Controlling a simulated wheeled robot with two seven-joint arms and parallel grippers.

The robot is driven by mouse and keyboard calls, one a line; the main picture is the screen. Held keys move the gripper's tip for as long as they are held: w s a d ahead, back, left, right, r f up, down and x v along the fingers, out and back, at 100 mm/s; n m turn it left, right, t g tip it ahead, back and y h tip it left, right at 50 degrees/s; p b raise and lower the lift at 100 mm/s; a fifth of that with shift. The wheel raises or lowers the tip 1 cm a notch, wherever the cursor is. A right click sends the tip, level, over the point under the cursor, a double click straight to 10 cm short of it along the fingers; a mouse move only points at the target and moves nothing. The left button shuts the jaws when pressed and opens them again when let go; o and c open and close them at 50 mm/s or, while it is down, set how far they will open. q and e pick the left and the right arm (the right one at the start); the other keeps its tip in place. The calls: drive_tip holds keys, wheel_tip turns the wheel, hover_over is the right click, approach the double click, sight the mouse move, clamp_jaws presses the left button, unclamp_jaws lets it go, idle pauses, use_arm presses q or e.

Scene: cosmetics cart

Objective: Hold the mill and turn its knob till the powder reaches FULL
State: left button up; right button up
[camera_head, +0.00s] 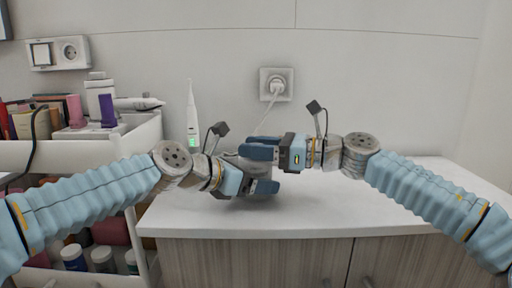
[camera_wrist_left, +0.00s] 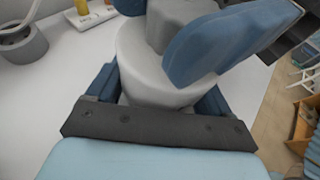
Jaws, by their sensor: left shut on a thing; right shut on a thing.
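The mill shows best in the left wrist view, as a pale grey round body (camera_wrist_left: 140,72) with a darker grey knob (camera_wrist_left: 182,18) on top. In the head view the mill (camera_head: 246,162) is mostly hidden behind the grippers, above the counter. My left gripper (camera_head: 258,182) is shut around the mill's body; its fingers show on both sides in the left wrist view (camera_wrist_left: 158,92). My right gripper (camera_head: 258,147) comes in from the right at the knob, shut on it; one blue finger lies beside the knob in the wrist view. The powder and any FULL mark are not visible.
A white cart (camera_head: 148,130) full of bottles and boxes stands at the left. A slim white device with a green display (camera_head: 192,142) stands behind my left wrist. A wall socket (camera_head: 276,84) with a plug is behind. The white counter (camera_head: 320,212) is clear in front and at right.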

drive_tip(key=shift+a+f+n+g, duration=0.1)
drive_tip(key=shift+f+n+g, duration=0.1)
drive_tip(key=shift+n+g, duration=0.45)
drive_tip(key=g, duration=0.1)
drive_tip(key=n+g, duration=0.1)
drive_tip(key=shift+w+r+g+y, duration=0.1)
drive_tip(key=shift+r+g+y, duration=0.1)
drive_tip(key=shift+g+y, duration=0.15)
drive_tip(key=shift+n+g, duration=1.25)
drive_tip(key=shift+g, duration=0.45)
drive_tip(key=o, duration=1)
drive_tip(key=shift+c, duration=0.2)
drive_tip(key=shift+d, duration=0.25)
drive_tip(key=w+d, duration=0.1)
drive_tip(key=d, duration=1)
drive_tip(key=shift+w+d, duration=0.3)
drive_tip(key=shift+w, duration=0.1)
